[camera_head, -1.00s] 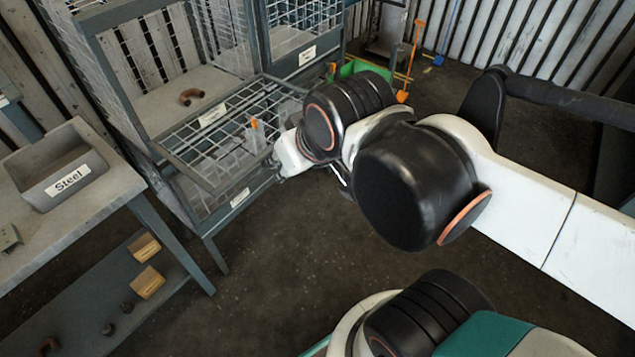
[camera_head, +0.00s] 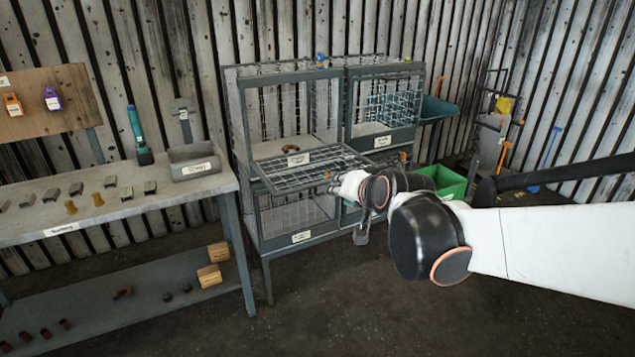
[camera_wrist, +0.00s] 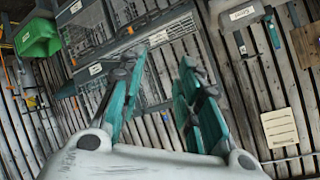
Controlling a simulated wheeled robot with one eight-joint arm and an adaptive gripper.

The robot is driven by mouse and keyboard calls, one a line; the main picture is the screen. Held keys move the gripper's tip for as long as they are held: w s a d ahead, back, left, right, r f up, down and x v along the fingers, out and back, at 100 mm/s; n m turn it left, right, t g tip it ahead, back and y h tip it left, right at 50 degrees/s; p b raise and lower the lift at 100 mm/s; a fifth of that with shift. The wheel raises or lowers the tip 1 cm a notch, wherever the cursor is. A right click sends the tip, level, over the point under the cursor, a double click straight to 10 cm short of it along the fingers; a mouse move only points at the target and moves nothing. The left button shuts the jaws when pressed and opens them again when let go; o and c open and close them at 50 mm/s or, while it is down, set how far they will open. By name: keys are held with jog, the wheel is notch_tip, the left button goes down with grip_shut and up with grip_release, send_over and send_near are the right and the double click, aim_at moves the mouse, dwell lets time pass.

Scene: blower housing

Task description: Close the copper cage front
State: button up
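The copper cage front (camera_head: 312,174) is a wire-mesh panel. It lies folded down, nearly level, jutting out from the upper left opening of the grey cage rack (camera_head: 236,125). A copper-coloured elbow (camera_head: 290,149) rests inside that open compartment. In the head view, my white wrist is by the front's right end; I cannot tell whether it touches, and my fingers are not clear there. In the wrist view, my gripper (camera_wrist: 162,64) has its teal fingers spread apart with nothing between them. Rack mesh shows beyond them.
A workbench (camera_head: 110,208) with small parts and a grey bin (camera_head: 194,162) stands left of the rack. A green bin (camera_head: 446,181) is right of the rack, behind my arm. The floor (camera_head: 330,300) in front of the rack is clear.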

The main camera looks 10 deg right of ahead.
jog(key=w+f+m+t+b, duration=0.1)
jog(key=w+f+m+t, duration=0.45)
jog(key=w, duration=1.25)
jog(key=w+d+f+m+t+h+b, duration=0.15)
jog(key=f+m, duration=0.25)
jog(key=f, duration=0.6)
jog(key=w+d+f+m+t+h+p, duration=0.1)
jog(key=w+d+f+m+h, duration=0.3)
jog(key=f, duration=0.6)
jog(key=shift+m+y, duration=0.45)
jog(key=shift+y, duration=0.5)
jog(key=w+b, duration=0.1)
jog(key=w, duration=0.3)
jog(key=w+r+b, duration=0.1)
jog(key=w, duration=0.3)
jog(key=w+r+b, duration=0.1)
jog(key=w, duration=0.3)
jog(key=shift+a+b, duration=0.3)
jog(key=shift+a, duration=0.1)
grip_shut()
